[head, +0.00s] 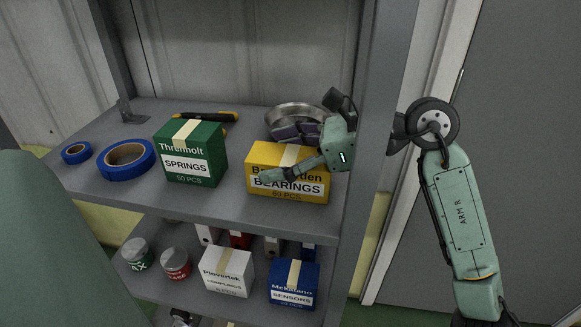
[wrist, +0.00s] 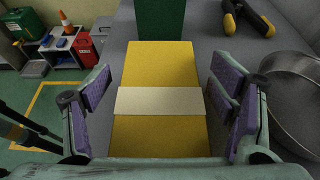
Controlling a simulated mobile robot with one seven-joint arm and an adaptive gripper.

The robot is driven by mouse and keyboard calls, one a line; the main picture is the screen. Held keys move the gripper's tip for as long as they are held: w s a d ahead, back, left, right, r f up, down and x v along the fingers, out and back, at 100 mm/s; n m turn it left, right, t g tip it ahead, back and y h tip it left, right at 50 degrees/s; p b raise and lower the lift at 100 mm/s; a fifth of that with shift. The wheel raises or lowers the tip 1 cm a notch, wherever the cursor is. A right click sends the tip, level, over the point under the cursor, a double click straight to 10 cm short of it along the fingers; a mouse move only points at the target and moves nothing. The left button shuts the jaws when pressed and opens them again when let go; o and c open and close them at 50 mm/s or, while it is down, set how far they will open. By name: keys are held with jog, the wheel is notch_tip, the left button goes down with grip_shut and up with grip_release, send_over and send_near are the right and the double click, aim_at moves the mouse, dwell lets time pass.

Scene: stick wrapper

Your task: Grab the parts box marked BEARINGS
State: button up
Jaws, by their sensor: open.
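The yellow parts box marked BEARINGS (head: 287,187) stands on the upper shelf, at its right end in the head view. In the wrist view its yellow top with a pale tape strip (wrist: 160,101) fills the middle. My gripper (head: 295,152) is over the box, coming from the right. In the wrist view my gripper (wrist: 168,97) is open, with one purple-padded finger on each side of the box. Part of the box's label is hidden behind a finger in the head view.
A green SPRINGS box (head: 189,153) stands left of the yellow box. A round metal bowl (head: 296,112) sits behind it, close to one finger in the wrist view. Blue tape rolls (head: 126,160) lie at left. A shelf post (head: 371,130) rises at the right. Pliers (wrist: 243,20) lie behind.

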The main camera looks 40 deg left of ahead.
jog(key=shift+c, duration=0.4)
grip_shut()
dwell(0.5)
